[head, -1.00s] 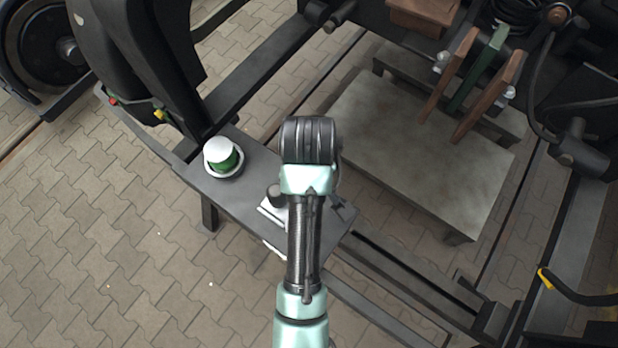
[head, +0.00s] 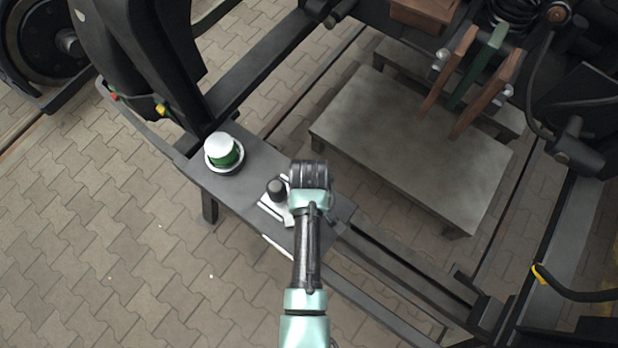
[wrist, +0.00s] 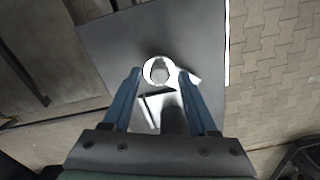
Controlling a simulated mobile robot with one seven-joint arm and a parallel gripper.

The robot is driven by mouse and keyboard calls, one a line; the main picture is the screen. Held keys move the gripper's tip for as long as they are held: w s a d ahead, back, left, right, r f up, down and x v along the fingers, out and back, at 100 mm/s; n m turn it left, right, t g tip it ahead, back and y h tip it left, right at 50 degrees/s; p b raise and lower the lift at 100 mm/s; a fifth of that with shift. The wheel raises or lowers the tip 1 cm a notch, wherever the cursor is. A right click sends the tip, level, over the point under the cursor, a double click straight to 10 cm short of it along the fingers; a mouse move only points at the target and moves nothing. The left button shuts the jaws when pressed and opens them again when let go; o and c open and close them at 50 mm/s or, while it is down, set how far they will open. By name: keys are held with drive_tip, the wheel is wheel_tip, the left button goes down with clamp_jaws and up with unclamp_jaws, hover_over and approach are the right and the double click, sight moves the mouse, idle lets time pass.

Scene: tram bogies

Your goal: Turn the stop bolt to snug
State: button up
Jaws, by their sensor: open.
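In the wrist view a bright round metal piece, which looks like the stop bolt's head (wrist: 158,70), sits in a pale ring with a short arm to its right. My gripper (wrist: 160,73) is open, its two blue fingers apart on either side of the bolt head in the picture. I cannot tell whether they touch it or how high above it they are. A silver bracket (wrist: 153,107) and a dark upright cylinder (wrist: 174,122) lie nearer the palm. In the head view the cylinder (head: 277,188) and bracket (head: 273,206) show, while my arm hides the bolt and the fingers.
These parts are on a narrow dark plate (head: 255,163) on the frame. A green cup with a white top (head: 222,152) stands at its left end. A grey slab (head: 400,150) lies to the right. Frame beams (head: 400,262) run close by. Paving is open at lower left.

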drive_tip(key=shift+f, duration=0.1)
clamp_jaws()
idle(0.3)
drive_tip(key=shift+m, duration=0.3)
drive_tip(key=shift+m+p, duration=0.65)
drive_tip(key=shift+m, duration=0.25)
drive_tip(key=shift+w+m+p, duration=0.1)
drive_tip(key=shift+m+p, duration=0.5)
drive_tip(key=shift+m, duration=1)
unclamp_jaws()
